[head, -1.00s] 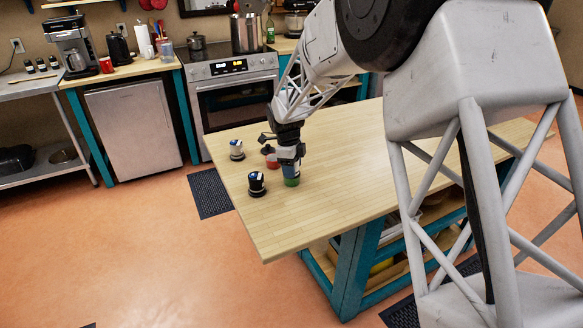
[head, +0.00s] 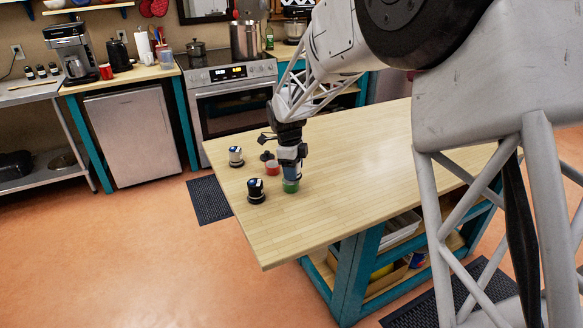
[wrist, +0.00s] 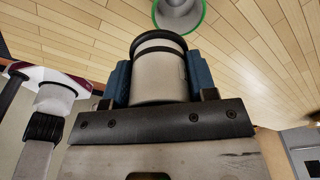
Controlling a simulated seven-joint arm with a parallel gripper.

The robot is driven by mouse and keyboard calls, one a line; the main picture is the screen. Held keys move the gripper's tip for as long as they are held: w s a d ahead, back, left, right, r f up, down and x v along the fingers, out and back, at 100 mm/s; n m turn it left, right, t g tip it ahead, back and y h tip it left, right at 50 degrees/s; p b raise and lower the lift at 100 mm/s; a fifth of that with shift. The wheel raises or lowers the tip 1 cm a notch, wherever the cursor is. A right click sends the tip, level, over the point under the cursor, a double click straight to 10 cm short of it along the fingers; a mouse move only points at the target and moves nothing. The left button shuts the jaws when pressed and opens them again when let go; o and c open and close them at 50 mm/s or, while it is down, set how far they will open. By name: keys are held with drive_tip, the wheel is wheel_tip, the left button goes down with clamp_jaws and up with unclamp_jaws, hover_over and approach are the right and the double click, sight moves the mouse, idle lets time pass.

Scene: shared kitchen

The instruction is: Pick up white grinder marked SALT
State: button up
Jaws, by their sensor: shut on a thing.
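My gripper (wrist: 160,82) is shut on a white cylinder with a black band near its end (wrist: 160,80), which looks like a grinder; no marking on it is readable. In the head view my gripper (head: 292,173) is low over the near left part of the table, and its fingers largely hide what it holds. A white grinder-like thing with a dark top (head: 236,157) stands on the table to the left. A black one with a pale label (head: 256,190) stands nearer the table edge.
A green-rimmed thing (wrist: 204,22) is just beyond the held cylinder; its green part (head: 291,186) shows below my gripper. A red thing (head: 272,168) stands close on the left, with a dark thing behind it. The wooden table (head: 375,150) is clear to the right.

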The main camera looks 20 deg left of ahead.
drive_tip(key=s+d+r, duration=0.1)
drive_tip(key=s+d, duration=0.5)
drive_tip(key=s, duration=0.5)
drive_tip(key=shift+d, duration=0.4)
drive_tip(key=shift+s+r, duration=0.1)
drive_tip(key=shift+a, duration=0.1)
